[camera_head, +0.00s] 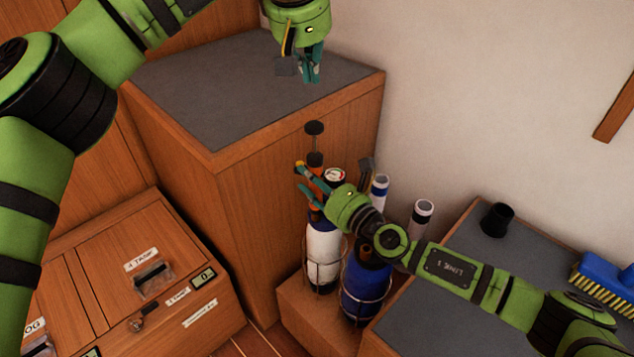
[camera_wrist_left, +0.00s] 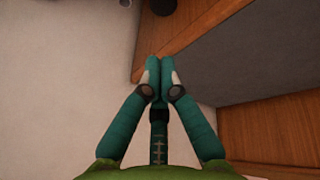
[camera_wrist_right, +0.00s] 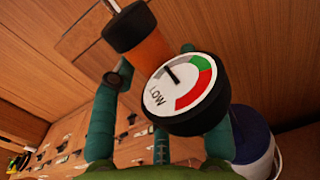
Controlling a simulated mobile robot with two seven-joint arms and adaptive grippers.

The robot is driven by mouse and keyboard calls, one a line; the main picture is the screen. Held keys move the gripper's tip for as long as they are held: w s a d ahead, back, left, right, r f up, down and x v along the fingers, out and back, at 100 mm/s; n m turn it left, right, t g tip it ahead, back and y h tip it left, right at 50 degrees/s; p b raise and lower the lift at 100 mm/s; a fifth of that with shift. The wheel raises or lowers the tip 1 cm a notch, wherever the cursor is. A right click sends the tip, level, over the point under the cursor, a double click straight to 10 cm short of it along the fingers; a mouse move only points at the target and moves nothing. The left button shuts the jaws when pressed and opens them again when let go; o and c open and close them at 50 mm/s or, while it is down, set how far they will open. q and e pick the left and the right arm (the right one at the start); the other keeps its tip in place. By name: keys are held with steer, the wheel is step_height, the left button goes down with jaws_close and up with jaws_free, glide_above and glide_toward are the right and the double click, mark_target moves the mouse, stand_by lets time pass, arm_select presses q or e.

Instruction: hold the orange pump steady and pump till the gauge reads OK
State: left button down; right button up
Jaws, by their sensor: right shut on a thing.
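The orange pump (camera_head: 315,187) stands upright among bottles in a low holder by the wooden cabinet. Its black handle (camera_head: 314,128) sits on a thin rod above the body. The orange barrel also shows in the right wrist view (camera_wrist_right: 148,52). The round gauge (camera_wrist_right: 182,88) reads LOW, with its needle on the grey part, off the green. My right gripper (camera_head: 306,183) is shut on the pump, just below the handle; the gauge hides part of its fingers. My left gripper (camera_head: 311,79) is shut and empty above the grey cabinet top, higher than the handle and apart from it.
The grey-topped cabinet (camera_head: 220,100) stands beside and behind the pump. White and blue bottles (camera_head: 362,290) crowd the holder. A grey-topped bench at right carries a black cup (camera_head: 497,220) and a blue brush (camera_head: 602,280). A wooden box (camera_head: 185,260) with labels is at lower left.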

mark_target(311, 130)
arm_select(q)
steer(key=shift+w+d+f+m, duration=0.1)
steer(key=shift+w+f+m, duration=0.05)
steer(key=shift+f+m, duration=1.55)
steer(key=shift+w+d+f+m, duration=0.1)
steer(key=shift+w+f+m, duration=0.05)
steer(key=shift+f+m, duration=1.5)
steer(key=shift+f, duration=0.1)
stand_by(1.2)
stand_by(0.7)
steer(key=shift+a+f, duration=0.1)
steer(key=shift+f, duration=3.3)
steer(key=shift+r, duration=3.4)
